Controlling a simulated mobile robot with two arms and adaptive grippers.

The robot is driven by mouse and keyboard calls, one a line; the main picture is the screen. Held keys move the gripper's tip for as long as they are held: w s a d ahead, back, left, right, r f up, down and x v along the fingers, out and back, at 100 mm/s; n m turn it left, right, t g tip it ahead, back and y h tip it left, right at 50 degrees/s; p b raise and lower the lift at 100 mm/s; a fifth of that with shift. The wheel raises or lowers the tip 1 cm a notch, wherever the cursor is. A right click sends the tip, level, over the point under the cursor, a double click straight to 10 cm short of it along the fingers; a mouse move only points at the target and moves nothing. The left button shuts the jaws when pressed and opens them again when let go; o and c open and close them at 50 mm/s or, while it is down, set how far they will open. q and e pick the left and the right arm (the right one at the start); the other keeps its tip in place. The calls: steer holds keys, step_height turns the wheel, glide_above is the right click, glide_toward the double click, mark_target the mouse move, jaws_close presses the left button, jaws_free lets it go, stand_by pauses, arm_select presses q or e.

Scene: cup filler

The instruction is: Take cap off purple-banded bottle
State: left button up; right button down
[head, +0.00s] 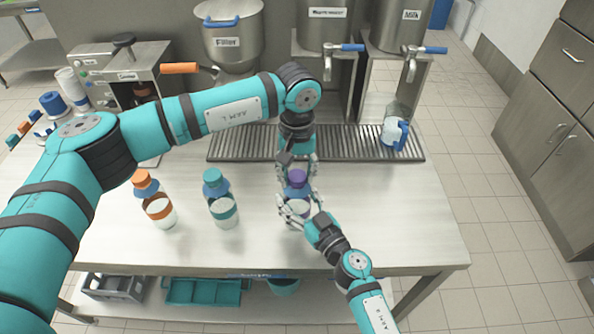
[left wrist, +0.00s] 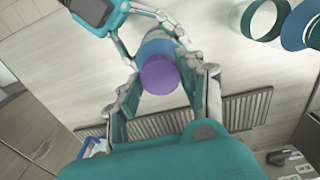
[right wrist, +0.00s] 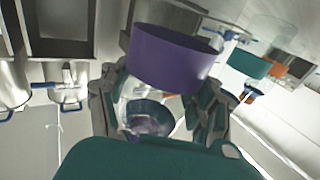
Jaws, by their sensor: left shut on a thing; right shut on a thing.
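The purple-banded bottle (head: 298,208) stands upright on the table near its middle, with a purple cap (head: 297,177) over a blue neck. My left gripper (head: 297,180) reaches down from above and is shut on the cap, which shows between its fingers in the left wrist view (left wrist: 160,77). My right gripper (head: 296,206) comes from the front and is shut on the bottle's body. In the right wrist view the purple band (right wrist: 174,57) is large and close, with the blue neck (right wrist: 150,112) below it. I cannot tell whether the cap is loose.
An orange-capped bottle (head: 158,209) and a teal-capped bottle (head: 222,207) stand to the left. A drip grate (head: 240,147) lies behind, with a blue-handled jug (head: 394,133) at its right. Tapped dispensers (head: 325,30) rise at the back. The table's right side is clear.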

arm_select(q)
jaws_close()
steer(key=n, duration=0.9)
steer(key=shift+a, duration=0.1)
steer(key=n, duration=0.8)
steer(key=shift+n, duration=0.4)
steer(key=n, duration=0.9)
steer(key=shift+s, duration=0.1)
steer(key=n, duration=0.4)
steer(key=shift+r, duration=0.1)
steer(key=n, duration=0.5)
